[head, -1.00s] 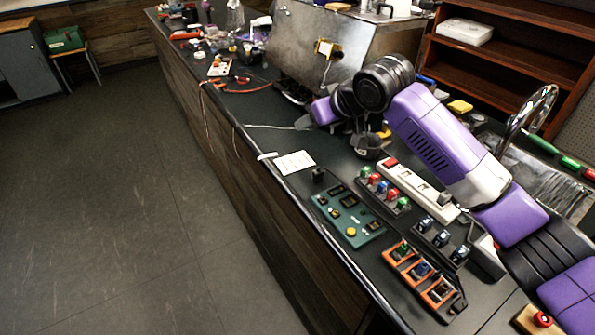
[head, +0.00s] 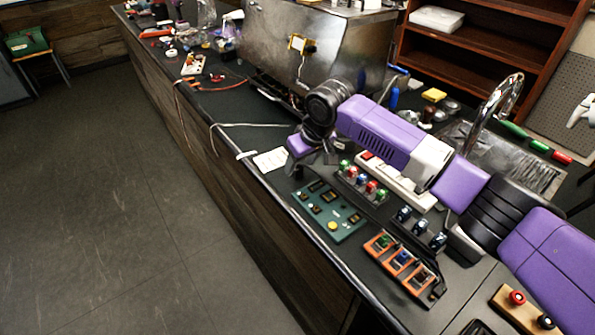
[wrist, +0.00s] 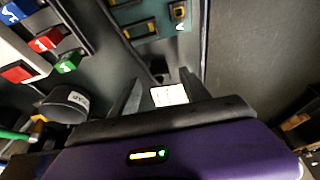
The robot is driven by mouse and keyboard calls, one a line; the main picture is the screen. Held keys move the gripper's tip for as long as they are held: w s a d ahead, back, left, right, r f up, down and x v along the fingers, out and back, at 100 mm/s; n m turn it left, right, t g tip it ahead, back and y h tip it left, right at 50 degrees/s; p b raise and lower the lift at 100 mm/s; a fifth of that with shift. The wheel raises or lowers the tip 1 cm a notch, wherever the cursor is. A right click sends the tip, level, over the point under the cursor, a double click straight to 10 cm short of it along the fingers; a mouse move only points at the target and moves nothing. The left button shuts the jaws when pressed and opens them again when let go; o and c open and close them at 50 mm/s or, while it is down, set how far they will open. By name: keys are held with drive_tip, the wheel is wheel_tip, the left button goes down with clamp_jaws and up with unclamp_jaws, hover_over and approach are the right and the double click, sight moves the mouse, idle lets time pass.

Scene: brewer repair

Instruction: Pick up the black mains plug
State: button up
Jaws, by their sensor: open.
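The black mains plug (wrist: 158,69) is a small dark block on the dark bench top, seen in the wrist view just beyond my fingers and near the green panel. In the head view it is hard to tell apart from my dark fingers. My gripper (wrist: 160,82) is open, with nothing held between its fingers. In the head view my gripper (head: 312,156) hangs low over the bench beside the white card (head: 271,160). The card also shows between my fingers in the wrist view (wrist: 168,95).
A green panel (head: 346,227) and an orange-framed row (head: 382,244) lie along the bench's front edge. A white strip (head: 422,200) and a rack of coloured blocks stand behind. The steel brewer (head: 300,45) is at the back. A pale cable (head: 240,124) crosses the bench.

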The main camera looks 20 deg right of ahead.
drive_tip(key=shift+x, duration=0.85)
drive_tip(key=shift+c, duration=0.2)
clamp_jaws()
drive_tip(key=shift+r, duration=0.1)
